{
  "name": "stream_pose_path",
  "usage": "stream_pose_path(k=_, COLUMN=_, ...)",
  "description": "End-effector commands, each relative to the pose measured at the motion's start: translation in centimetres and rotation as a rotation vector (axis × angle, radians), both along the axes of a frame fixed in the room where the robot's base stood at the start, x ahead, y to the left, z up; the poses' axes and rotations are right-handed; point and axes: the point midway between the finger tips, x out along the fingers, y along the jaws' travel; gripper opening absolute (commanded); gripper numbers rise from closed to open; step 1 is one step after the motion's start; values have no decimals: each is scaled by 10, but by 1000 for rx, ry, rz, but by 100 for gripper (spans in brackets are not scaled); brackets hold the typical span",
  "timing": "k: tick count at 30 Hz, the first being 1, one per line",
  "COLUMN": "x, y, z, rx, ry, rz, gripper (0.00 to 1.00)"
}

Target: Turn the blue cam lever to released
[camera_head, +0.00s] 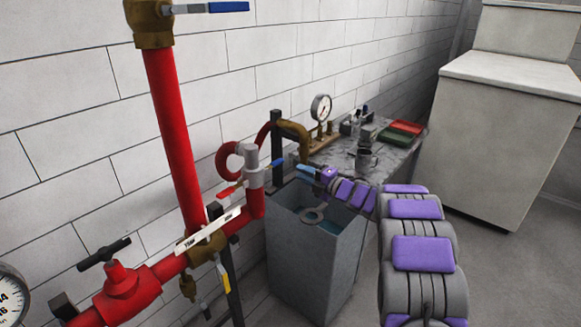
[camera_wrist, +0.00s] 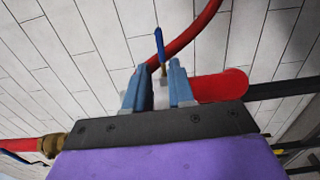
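The blue cam lever (camera_head: 277,163) sticks out to the right from the grey coupling (camera_head: 252,168) on top of the red riser. My gripper (camera_head: 301,170) is just right of the lever, with a small gap between them in the head view. In the wrist view the blue lever (camera_wrist: 159,45) stands upright beyond and between the blue fingertips of my gripper (camera_wrist: 158,68). The fingers are apart with nothing held. Part of a pale grey fitting shows in the gap. I cannot tell whether the lever touches a finger.
A red lever (camera_head: 228,190) sits left of the coupling. A grey bin (camera_head: 315,265) stands below my gripper. A red hose (camera_head: 228,152) loops behind. A bench (camera_head: 385,160) with a gauge (camera_head: 320,107) and trays is behind. Another blue-handled valve (camera_head: 228,7) is high left.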

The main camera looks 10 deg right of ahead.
Motion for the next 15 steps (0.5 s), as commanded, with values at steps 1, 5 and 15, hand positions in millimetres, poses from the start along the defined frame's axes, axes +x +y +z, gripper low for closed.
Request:
stream_pose_path(k=1, x=-10, y=-9, z=0, rx=0, ry=5, rz=-5, gripper=23)
stream_pose_path(k=5, x=-31, y=-25, z=-1, rx=2, ry=3, rz=-3, gripper=23)
stream_pose_path(k=15, x=-60, y=-44, z=-2, rx=0, ry=3, rz=0, gripper=23)
